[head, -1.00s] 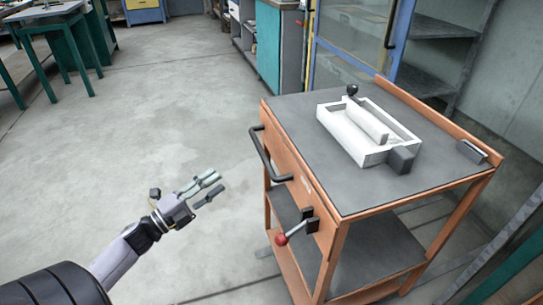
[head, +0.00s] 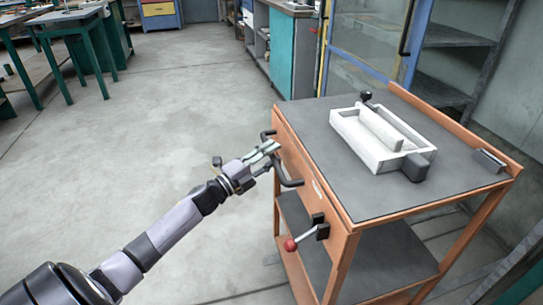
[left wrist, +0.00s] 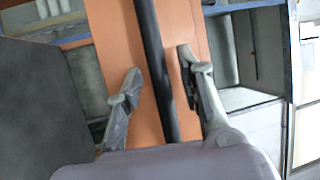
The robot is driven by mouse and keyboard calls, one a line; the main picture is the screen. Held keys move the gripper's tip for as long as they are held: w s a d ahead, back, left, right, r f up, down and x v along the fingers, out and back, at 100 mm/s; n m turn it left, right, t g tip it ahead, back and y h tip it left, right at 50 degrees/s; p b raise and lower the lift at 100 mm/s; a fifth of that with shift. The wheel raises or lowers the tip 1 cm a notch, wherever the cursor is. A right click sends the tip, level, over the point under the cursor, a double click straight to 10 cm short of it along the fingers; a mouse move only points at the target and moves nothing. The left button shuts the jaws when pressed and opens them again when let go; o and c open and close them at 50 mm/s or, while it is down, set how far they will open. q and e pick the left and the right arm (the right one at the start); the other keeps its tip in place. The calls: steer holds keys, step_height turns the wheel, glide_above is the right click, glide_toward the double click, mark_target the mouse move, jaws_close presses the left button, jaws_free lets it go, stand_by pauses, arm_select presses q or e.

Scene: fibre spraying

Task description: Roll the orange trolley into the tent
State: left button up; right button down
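The orange trolley (head: 340,215) stands at the right in the head view, with a grey top and a lower shelf. A dark bar handle (head: 290,182) sticks out from its left side. My left gripper (head: 270,150) is at this handle. In the left wrist view the dark handle bar (left wrist: 152,50) runs between the two spread fingers of the left gripper (left wrist: 158,75), with gaps visible on both sides. The orange side panel lies behind it. My right gripper is not in view. I cannot make out a tent in these frames.
A white tray with a roller (head: 362,145) lies on the trolley top. A red-knobbed lever (head: 291,245) sticks out below the handle. A glazed blue-framed door (head: 375,45) and shelves stand behind the trolley. Green-legged tables are at the upper left. The floor (head: 170,110) between is clear.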

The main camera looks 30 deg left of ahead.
arm_select(q)
steer(key=shift+w, duration=0.2)
steer(key=shift+c, duration=0.5)
jaws_close()
steer(key=shift+d, duration=0.1)
